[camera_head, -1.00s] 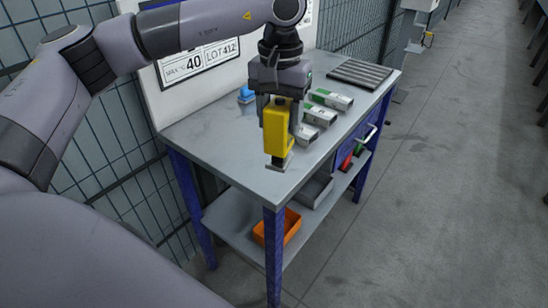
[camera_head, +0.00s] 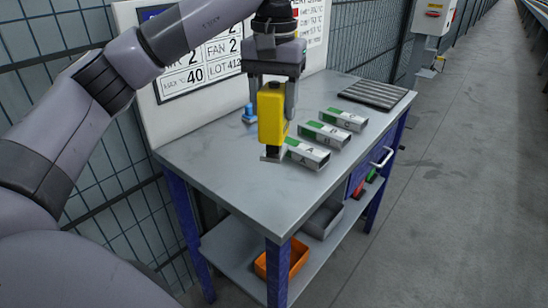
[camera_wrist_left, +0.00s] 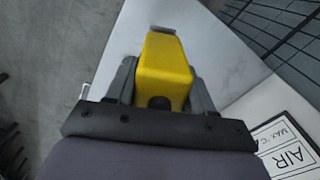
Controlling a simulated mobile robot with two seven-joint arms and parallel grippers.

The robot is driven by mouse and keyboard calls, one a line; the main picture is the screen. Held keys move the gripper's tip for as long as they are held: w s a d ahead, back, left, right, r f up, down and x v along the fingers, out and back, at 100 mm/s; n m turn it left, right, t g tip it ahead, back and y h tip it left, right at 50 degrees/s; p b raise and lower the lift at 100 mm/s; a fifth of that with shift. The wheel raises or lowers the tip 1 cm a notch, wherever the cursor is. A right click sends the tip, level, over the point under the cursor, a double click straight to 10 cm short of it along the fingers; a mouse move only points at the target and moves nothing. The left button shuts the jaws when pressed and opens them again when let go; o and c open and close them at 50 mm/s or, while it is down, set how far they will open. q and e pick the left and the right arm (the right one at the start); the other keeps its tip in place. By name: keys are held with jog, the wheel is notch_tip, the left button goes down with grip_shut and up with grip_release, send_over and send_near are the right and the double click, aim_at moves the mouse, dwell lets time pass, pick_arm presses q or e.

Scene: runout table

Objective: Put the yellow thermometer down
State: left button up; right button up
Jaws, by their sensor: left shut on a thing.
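The yellow thermometer (camera_head: 272,113) is upright in my left gripper (camera_head: 274,95), with its dark lower part and flat grey foot pointing down at the table (camera_head: 215,165). I cannot tell whether the foot touches the tabletop. My left gripper is shut on its yellow body, which also shows between the fingers in the left wrist view (camera_wrist_left: 165,70). The thermometer is just left of the box marked A (camera_head: 307,153). My right gripper is not in view.
Boxes B (camera_head: 323,135) and C (camera_head: 344,119) stand in a row behind A. A blue item (camera_head: 249,113) is near the sign board (camera_head: 195,70). A ribbed dark mat (camera_head: 374,94) lies at the far end. The table's near left part is bare. An orange bin (camera_head: 281,260) is on the lower shelf.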

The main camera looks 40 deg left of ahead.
aim_at(274, 151)
pick_arm(q)
notch_tip(274, 151, down, 4)
jog(key=shift+r+b, duration=0.1)
jog(key=shift+b, duration=0.2)
jog(key=shift+f, duration=2.55)
jog(key=shift+f, duration=0.1)
jog(key=o, duration=0.9)
